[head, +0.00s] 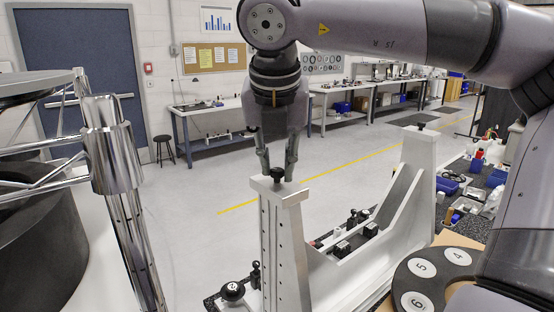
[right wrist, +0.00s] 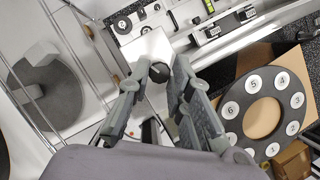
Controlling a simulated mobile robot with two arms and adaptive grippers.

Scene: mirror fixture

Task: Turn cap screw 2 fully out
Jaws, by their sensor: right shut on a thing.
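A black cap screw (head: 277,174) with a round knob head stands on top of the left post of the pale metal fixture (head: 285,240). My right gripper (head: 278,172) points down over it and is shut on it. In the right wrist view the knob (right wrist: 159,72) sits between the fingertips at the end of the white post top (right wrist: 148,48). A second black screw (head: 420,125) stands on the right post. No number shows on either screw. My left gripper is out of view.
A dark ring with white numbered discs (head: 433,276) lies to the right of the fixture, by a cardboard box (right wrist: 290,160). Small black clamps (head: 352,225) stand behind the fixture's front. Chrome rods (head: 112,150) and dark discs stand at the left.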

